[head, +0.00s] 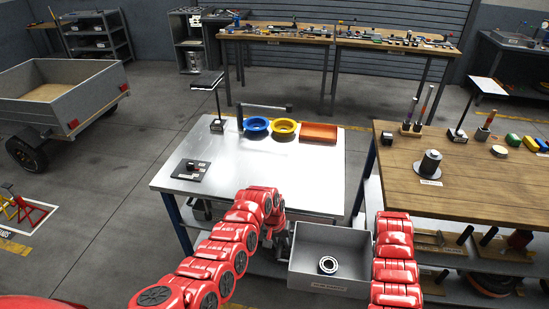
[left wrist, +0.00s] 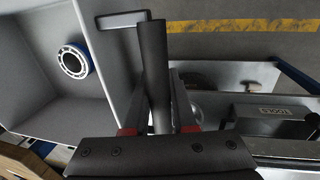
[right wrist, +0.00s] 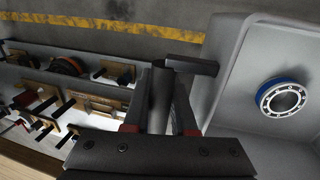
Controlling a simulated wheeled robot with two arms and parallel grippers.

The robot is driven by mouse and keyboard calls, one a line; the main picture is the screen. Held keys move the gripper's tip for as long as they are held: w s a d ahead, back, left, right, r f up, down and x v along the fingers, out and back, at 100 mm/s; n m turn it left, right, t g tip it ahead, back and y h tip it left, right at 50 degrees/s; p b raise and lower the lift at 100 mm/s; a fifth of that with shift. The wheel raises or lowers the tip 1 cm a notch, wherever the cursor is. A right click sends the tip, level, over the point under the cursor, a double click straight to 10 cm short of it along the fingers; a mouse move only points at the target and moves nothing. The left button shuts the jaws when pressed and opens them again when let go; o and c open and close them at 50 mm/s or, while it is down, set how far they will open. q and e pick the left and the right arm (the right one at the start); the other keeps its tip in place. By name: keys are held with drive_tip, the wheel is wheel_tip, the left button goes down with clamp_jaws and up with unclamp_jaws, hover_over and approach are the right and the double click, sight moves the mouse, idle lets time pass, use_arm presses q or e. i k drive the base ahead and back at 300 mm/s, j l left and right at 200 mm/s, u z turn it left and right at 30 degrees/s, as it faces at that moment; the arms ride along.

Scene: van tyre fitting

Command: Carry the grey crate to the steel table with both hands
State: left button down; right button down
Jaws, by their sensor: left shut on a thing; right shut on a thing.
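The grey crate (head: 335,238) is in front of the steel table's near right corner, held between my two arms. A bearing ring (head: 328,265) lies inside it. My left gripper (head: 284,243) is shut on the crate's left side; the left wrist view shows its fingers (left wrist: 155,75) at a handle by the crate wall (left wrist: 95,45). My right gripper is hidden behind its arm in the head view; in the right wrist view its fingers (right wrist: 162,88) are shut at the crate's other handle (right wrist: 192,64). The steel table (head: 240,155) stands beyond, its near right part bare.
A wooden bench (head: 460,180) stands right. A trailer (head: 65,95) stands left.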

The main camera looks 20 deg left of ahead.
sight(270, 152)
drive_tip(key=k+j, duration=0.1)
drive_tip(key=j, duration=0.5)
drive_tip(key=k+j, duration=0.1)
drive_tip(key=j, duration=0.45)
drive_tip(key=k+j, duration=0.1)
drive_tip(key=j, duration=0.5)
